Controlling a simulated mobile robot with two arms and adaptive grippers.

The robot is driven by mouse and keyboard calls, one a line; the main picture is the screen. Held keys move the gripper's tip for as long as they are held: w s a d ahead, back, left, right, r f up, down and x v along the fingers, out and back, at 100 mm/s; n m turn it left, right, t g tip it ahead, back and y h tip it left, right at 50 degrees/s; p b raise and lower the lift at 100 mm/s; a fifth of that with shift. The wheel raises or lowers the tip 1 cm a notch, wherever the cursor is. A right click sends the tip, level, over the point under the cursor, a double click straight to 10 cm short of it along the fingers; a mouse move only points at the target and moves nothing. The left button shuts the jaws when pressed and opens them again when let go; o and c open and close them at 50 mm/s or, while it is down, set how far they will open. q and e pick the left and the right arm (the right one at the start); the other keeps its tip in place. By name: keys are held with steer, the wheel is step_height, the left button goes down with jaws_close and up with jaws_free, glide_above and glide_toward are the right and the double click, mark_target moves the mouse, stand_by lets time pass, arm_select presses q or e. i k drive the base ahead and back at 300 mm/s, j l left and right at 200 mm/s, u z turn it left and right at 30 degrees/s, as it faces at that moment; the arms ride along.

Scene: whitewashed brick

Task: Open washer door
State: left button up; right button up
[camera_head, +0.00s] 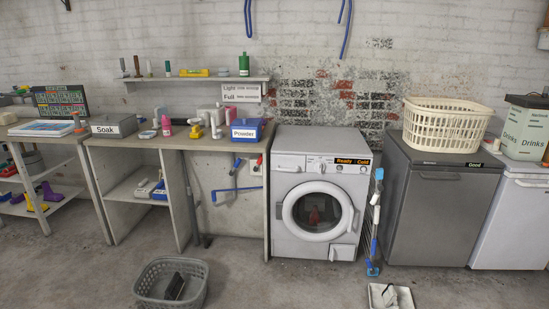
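The white front-loading washer (293,163) stands against the brick wall, right of the workbench. Its round washer door (335,229) is in the middle of the front and looks closed, with a pale ring around dark glass. Something reddish shows behind the glass. A label on the top panel reads "Ready" and "Cold". Neither my left nor my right gripper is in view.
A grey basket (145,290) sits on the floor front left, and a white tray (405,294) front right. A blue-handled tool (374,225) stands against the washer's right side, next to a grey cabinet (440,215). Floor directly before the washer is clear.

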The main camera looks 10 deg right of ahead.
mark_target(317, 216)
steer(key=i+l+z, duration=0.1)
steer(key=i+z, duration=0.25)
steer(key=i, duration=0.2)
steer(key=i+z, duration=0.35)
steer(key=i, duration=0.2)
steer(key=i+j+z, duration=0.35)
steer(key=i, duration=0.15)
steer(key=i+l, duration=0.05)
